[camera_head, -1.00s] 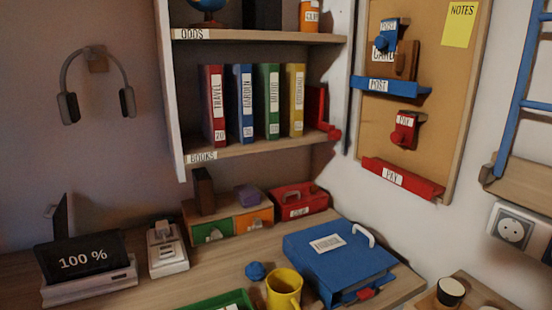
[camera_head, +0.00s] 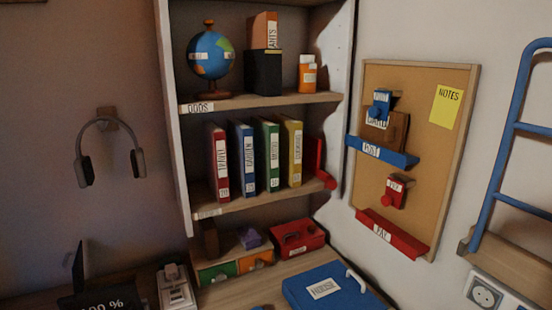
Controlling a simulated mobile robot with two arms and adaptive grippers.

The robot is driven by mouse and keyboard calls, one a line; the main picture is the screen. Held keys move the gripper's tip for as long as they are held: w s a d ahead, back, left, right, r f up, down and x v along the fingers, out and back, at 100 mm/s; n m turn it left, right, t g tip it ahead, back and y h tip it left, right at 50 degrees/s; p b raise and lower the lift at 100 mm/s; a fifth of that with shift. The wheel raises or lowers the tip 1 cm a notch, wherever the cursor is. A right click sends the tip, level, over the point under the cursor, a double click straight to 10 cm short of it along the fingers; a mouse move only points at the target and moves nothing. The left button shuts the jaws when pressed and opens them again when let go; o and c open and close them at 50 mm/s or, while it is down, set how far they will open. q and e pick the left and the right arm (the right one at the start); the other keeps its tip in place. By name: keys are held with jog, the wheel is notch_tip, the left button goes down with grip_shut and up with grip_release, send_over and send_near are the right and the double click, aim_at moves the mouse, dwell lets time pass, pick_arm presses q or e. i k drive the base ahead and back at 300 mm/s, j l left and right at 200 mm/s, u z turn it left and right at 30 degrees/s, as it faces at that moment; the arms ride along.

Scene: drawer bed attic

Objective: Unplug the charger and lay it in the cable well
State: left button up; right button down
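A white socket block (camera_head: 178,296) stands on the desk at the lower left. A pale plug-like piece (camera_head: 171,272) sits at its upper end and looks like the charger, seated in the block. The dark screen (camera_head: 97,303) beside it is cut off by the bottom edge, with its "100 %" partly showing. I cannot make out a cable well in this view. Neither of my grippers is in view.
A bookshelf with a globe (camera_head: 211,52) and several binders stands behind the desk. A red box (camera_head: 299,238), small drawers (camera_head: 218,272) and a blue binder (camera_head: 327,287) occupy the desk. A white wall socket (camera_head: 483,293) and blue ladder (camera_head: 498,160) are at right.

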aim_at(171, 270)
jog(key=j+u, duration=0.3)
jog(key=i+j+u, duration=0.1)
jog(key=j+u, duration=0.15)
jog(key=j, duration=0.25)
jog(key=i+j+u, duration=0.1)
jog(key=j+u, duration=0.2)
jog(key=j, duration=0.15)
